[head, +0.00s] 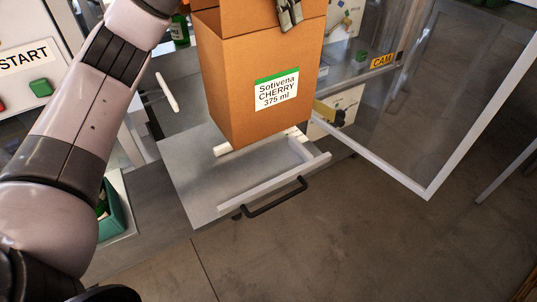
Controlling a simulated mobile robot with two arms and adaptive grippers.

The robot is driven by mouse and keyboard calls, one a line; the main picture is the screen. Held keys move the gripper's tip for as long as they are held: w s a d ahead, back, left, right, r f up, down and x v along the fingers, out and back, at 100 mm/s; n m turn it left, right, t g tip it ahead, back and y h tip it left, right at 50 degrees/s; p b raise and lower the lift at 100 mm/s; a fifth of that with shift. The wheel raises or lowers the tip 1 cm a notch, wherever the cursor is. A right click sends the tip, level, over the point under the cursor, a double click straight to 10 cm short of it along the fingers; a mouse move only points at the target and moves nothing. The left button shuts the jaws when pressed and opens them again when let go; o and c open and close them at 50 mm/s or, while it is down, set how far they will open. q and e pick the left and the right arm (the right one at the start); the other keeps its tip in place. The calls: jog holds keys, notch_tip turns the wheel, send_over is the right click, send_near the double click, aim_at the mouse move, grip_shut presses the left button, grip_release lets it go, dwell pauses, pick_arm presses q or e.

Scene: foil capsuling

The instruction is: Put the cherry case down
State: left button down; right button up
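The cherry case (235,85) is a tall brown cardboard box with a green-topped white label reading "Sotivena CHERRY 375 ml". It stands upright over the rear of a grey tray with a raised white rim (258,190). Whether its base touches the tray or hangs just above is hard to tell. My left gripper (290,14) is at the top front of the case, its dark fingers close together against the cardboard and apparently shut on it. The top of the case is cut off by the picture's edge. My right gripper is out of view.
A black handle (272,199) projects from the tray front. An open clear door with a white frame (429,190) stands at right. A panel with a green button (41,87) is at left, above a teal bin (113,215). A yellow CAM sign (382,61) is behind.

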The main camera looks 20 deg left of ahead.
aim_at(285, 87)
pick_arm(q)
notch_tip(285, 87, down, 16)
jog(key=p, duration=0.3)
jog(key=shift+w, duration=0.15)
notch_tip(285, 87, down, 3)
jog(key=shift+r+p, duration=0.1)
jog(key=shift+p, duration=0.5)
jog(key=shift+f, duration=0.65)
jog(key=c, duration=1.8)
grip_release()
